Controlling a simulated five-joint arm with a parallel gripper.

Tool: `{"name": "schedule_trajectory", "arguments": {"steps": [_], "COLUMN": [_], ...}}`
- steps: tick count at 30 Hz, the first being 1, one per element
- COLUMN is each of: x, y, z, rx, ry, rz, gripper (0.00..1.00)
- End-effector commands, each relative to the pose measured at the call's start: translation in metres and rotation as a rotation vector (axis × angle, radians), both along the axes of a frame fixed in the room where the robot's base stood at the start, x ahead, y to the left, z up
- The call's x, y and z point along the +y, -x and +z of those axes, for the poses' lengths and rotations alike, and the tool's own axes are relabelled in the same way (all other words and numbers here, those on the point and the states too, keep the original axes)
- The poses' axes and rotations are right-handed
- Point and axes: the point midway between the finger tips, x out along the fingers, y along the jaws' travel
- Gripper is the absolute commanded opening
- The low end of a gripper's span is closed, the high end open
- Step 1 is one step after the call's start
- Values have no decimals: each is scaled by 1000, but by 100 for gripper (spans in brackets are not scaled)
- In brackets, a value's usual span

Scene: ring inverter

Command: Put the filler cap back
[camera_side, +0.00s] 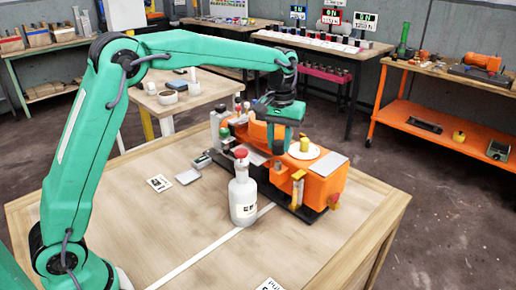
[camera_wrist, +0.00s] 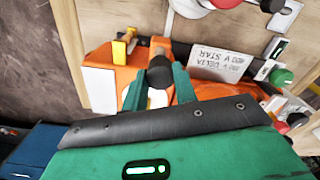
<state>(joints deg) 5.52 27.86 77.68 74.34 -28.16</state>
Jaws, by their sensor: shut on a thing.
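In the wrist view the two green fingers of my gripper (camera_wrist: 158,76) are closed around a small dark cylinder with a tan end (camera_wrist: 159,71), which looks like the filler cap. In the side view my gripper (camera_side: 289,132) is low over the orange machine (camera_side: 325,187). The filler opening is not clearly visible. A white bottle with a red cap (camera_side: 242,197) stands upright in front of the machine.
A white card with printing (camera_wrist: 220,66) and a white plate (camera_wrist: 98,89) flank the gripper on the machine. A yellow-handled part (camera_side: 298,188) rises at its front. The front of the wooden table (camera_side: 185,235) is mostly clear.

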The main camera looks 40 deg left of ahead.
Motion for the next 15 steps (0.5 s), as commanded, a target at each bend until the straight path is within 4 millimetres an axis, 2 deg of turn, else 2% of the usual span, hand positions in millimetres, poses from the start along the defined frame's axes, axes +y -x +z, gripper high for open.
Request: {"name": "schedule_trajectory", "arguments": {"steps": [6, 15], "x": [0, 0], "y": [0, 0], "z": [-24, -26], "rx": [2, 0], "ry": [0, 0], "rz": [0, 0], "gripper": [3, 3]}}
